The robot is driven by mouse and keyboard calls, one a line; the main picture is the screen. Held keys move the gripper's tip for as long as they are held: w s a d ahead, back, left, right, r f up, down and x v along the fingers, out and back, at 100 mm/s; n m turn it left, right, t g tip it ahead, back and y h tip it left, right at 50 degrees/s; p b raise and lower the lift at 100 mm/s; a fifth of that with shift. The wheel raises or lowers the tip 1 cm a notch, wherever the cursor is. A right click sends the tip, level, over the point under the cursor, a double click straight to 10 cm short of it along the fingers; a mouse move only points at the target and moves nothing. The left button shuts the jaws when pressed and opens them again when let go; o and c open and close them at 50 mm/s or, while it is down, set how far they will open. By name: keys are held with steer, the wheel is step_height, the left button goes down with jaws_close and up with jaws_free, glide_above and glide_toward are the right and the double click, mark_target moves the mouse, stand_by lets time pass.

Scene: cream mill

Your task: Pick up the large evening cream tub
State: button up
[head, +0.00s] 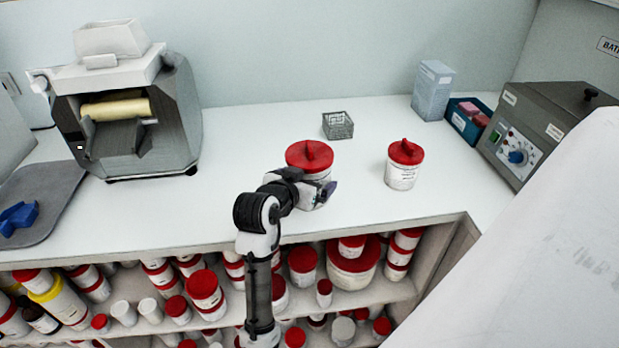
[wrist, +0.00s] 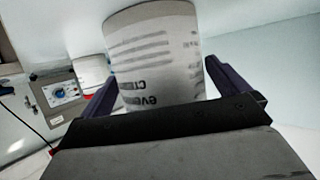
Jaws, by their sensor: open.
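A smaller white tub with a red lid (head: 402,170) stands apart to the right.
A small wire basket (head: 338,125) stands behind the tubs. A grey machine (head: 140,115) is at left, a control box (head: 545,130) at right, with a blue bin (head: 468,120) and a carton (head: 433,90). Shelves of tubs (head: 205,290) lie below the counter edge.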

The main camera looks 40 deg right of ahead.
steer(key=c, duration=0.7)
